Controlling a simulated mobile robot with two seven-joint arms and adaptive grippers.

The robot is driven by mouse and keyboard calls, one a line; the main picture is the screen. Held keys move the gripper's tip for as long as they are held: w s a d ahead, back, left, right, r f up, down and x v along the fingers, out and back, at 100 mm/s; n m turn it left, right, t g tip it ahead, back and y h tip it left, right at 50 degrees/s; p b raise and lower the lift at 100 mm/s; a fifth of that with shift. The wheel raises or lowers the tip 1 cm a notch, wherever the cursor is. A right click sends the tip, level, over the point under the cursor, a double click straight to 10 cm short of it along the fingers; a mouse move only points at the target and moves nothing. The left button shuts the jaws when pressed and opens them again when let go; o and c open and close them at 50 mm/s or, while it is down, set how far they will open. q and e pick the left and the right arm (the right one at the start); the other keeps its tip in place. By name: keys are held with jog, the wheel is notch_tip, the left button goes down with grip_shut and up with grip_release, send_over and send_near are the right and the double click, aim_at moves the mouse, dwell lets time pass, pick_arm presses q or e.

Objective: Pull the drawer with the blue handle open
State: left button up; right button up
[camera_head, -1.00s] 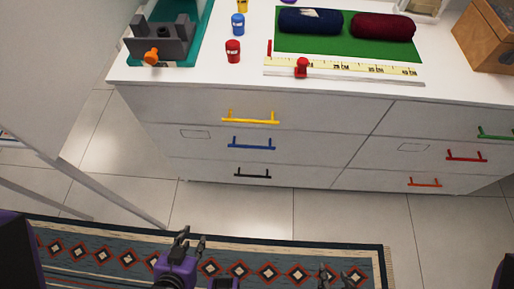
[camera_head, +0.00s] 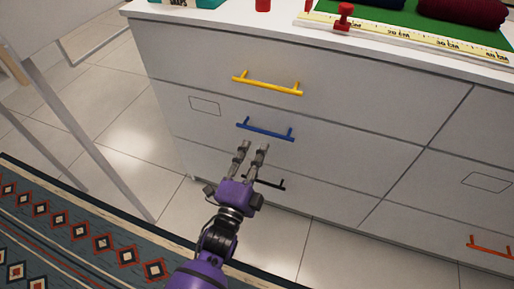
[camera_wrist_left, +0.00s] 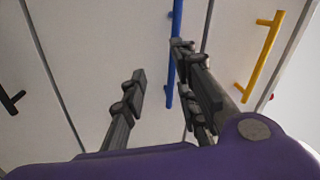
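The blue handle (camera_head: 265,129) is on the middle drawer (camera_head: 340,150) of the left column, which is shut. My left gripper (camera_head: 254,147) is open, its fingers pointing up at the drawer front just below the blue handle. In the left wrist view the blue handle (camera_wrist_left: 175,40) runs upright behind the right-hand fingers, which partly cover it; the left gripper (camera_wrist_left: 160,85) shows a clear gap between its fingers. I cannot tell whether a finger touches the handle. My right gripper is out of view.
A yellow handle (camera_head: 267,86) is on the drawer above and a black handle (camera_head: 268,183) on the drawer below, partly behind my gripper. An orange handle (camera_head: 490,247) is at lower right. A ruler (camera_head: 400,36) lies on the top. A patterned rug (camera_head: 80,240) covers the floor.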

aim_at(264, 131)
pick_arm(q)
jog(key=w+m, duration=0.1)
jog(key=w, duration=0.1)
jog(key=w+d+r+m+b, duration=0.1)
jog(key=w, duration=0.1)
jog(key=w+d+r+m, duration=0.1)
jog(key=shift+w+r+t+b, duration=0.25)
jog(key=shift+w+t+b, duration=0.05)
jog(key=shift+w, duration=0.1)
jog(key=shift+w+r, duration=0.15)
jog(key=shift+w, duration=0.1)
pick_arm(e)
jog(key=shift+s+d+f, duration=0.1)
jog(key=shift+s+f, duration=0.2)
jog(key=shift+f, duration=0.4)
pick_arm(q)
grip_shut()
